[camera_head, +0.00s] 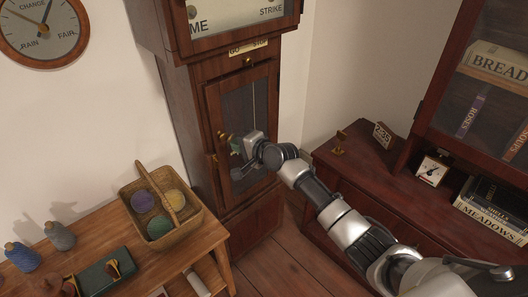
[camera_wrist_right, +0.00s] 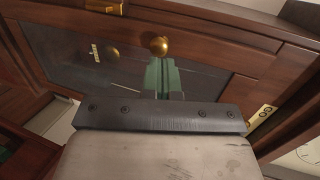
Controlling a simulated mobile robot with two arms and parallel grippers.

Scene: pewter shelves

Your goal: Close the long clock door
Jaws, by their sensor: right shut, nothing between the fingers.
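The long clock (camera_head: 200,120) stands against the wall in the middle of the head view, a tall dark wooden case. Its door (camera_head: 262,76) has a wooden frame around a glass pane and looks close to the case; I cannot tell whether a small gap remains. My right gripper (camera_head: 236,146) is shut and empty in front of the door's left side. In the wrist view its green fingertips (camera_wrist_right: 161,78) are together, just short of the brass knob (camera_wrist_right: 159,46) on the door frame; contact is unclear. My left gripper is out of view.
A wooden table (camera_head: 190,243) at left holds a wicker basket (camera_head: 133,190) of yarn balls. A dark cabinet (camera_head: 345,160) with books and small items stands at right. Bare floor (camera_head: 275,265) shows between them. A round dial (camera_head: 40,30) hangs on the wall.

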